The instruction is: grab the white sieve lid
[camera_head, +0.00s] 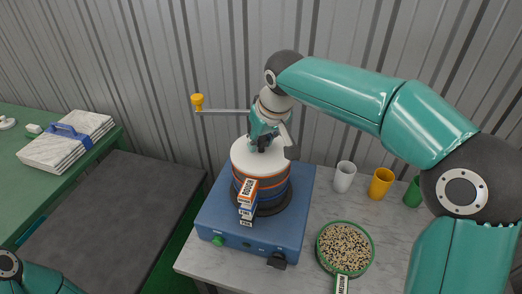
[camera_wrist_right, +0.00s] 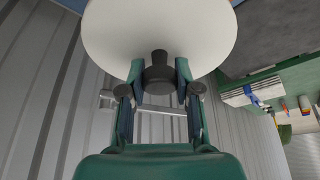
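The white sieve lid (camera_head: 250,158) is a round disc on top of the sieve stack (camera_head: 272,190). It also fills the top of the right wrist view (camera_wrist_right: 160,25), with its black knob (camera_wrist_right: 159,75) pointing at the camera. My right gripper (camera_head: 262,140) is over the lid. The gripper hides part of the lid and knob in the head view. I cannot see a gap between lid and stack. Only part of my left arm shows, bottom left; its gripper is out of view.
The stack stands on a blue shaker base (camera_head: 215,225). A bar with a yellow knob (camera_head: 197,102) reaches left behind it. A round green-rimmed sieve of grains (camera_head: 371,262) lies at front right. White (camera_head: 344,177), yellow (camera_head: 381,184) and green (camera_head: 412,192) cups stand right.

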